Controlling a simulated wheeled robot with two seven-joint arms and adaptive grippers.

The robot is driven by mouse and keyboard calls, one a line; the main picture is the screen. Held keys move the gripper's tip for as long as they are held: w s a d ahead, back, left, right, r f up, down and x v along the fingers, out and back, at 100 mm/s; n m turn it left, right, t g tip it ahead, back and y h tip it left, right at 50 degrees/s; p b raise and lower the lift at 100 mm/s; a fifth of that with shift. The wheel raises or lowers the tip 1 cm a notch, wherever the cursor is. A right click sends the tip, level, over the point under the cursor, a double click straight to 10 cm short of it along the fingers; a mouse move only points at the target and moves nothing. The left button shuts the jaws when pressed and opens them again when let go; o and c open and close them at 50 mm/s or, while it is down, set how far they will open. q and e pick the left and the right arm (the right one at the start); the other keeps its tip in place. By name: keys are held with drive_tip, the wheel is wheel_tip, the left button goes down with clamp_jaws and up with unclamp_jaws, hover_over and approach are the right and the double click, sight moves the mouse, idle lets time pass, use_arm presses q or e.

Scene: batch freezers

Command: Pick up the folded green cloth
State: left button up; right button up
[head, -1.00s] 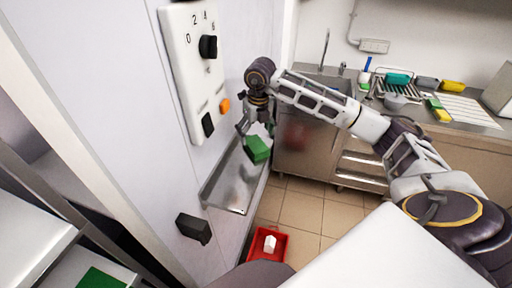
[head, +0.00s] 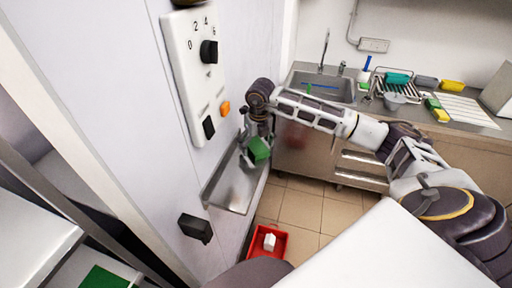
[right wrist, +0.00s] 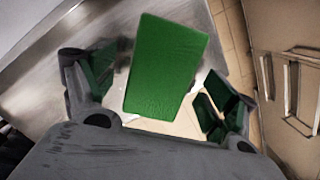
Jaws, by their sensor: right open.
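The folded green cloth (head: 259,149) shows as a small green block at the far end of a steel tray on the freezer front. In the right wrist view the cloth (right wrist: 167,58) is a flat green slab, with something pale beside and below it. My right gripper (head: 256,140) is open at the cloth. In the right wrist view its dark fingers (right wrist: 155,92) stand on either side of the cloth's near end, with visible gaps. Whether the cloth rests on the tray is hard to tell. My left gripper is not in view.
The steel tray (head: 232,192) juts from the freezer front below a dial panel (head: 190,60). A dark handle (head: 195,228) sticks out nearby. A red bin (head: 281,246) stands on the floor. A sink counter (head: 468,118) is behind. Another green flat item (head: 104,278) lies lower left.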

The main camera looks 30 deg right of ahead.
sight(256, 145)
idle(0.3)
drive_tip(key=c, duration=1.2)
drive_tip(key=shift+r, duration=0.2)
drive_tip(key=shift+r+b, duration=1)
drive_tip(key=shift+r, duration=3.85)
drive_tip(key=shift+f, duration=0.1)
